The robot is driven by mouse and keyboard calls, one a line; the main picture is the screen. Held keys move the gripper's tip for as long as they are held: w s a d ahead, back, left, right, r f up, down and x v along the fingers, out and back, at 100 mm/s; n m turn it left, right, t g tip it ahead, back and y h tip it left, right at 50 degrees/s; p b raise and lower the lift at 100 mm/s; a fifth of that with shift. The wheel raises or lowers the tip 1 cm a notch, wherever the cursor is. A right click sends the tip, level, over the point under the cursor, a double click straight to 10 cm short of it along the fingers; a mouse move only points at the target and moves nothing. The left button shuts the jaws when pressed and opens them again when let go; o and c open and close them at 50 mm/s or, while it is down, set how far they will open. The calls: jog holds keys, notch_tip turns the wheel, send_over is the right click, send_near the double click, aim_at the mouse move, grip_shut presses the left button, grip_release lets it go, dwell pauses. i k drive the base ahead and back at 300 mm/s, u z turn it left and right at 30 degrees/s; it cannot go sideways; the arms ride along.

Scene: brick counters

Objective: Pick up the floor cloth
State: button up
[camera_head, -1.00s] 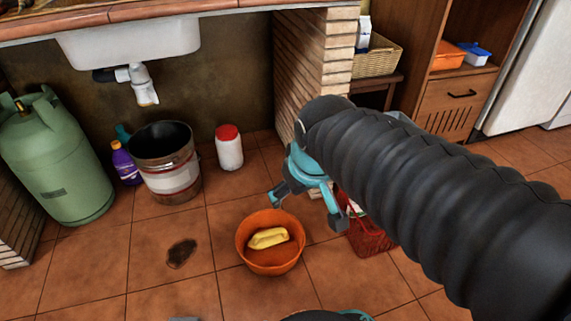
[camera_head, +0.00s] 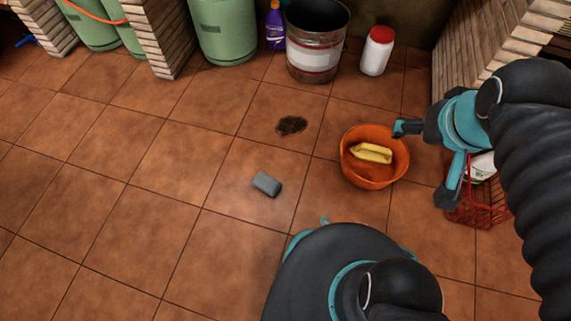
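A small grey folded or rolled item (camera_head: 266,184), which looks like the floor cloth, lies on the floor tiles near the middle of the view. It is left of an orange basin (camera_head: 351,174) and nothing touches it. My gripper (camera_head: 423,163) is at the right, with its two fingers spread apart and nothing seen between them. One finger shows close to the basin's right rim. The other is by a red basket. My gripper is well to the right of the grey item.
A yellow item (camera_head: 371,153) lies in the basin. A metal bucket (camera_head: 314,60), a white jar with a red lid (camera_head: 377,50) and green gas cylinders (camera_head: 222,32) stand behind. A red basket (camera_head: 481,206) is at right. The left floor is clear.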

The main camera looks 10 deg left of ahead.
aim_at(265, 183)
jog(key=u, duration=0.75)
jog(key=k, duration=0.8)
jog(key=u, duration=0.5)
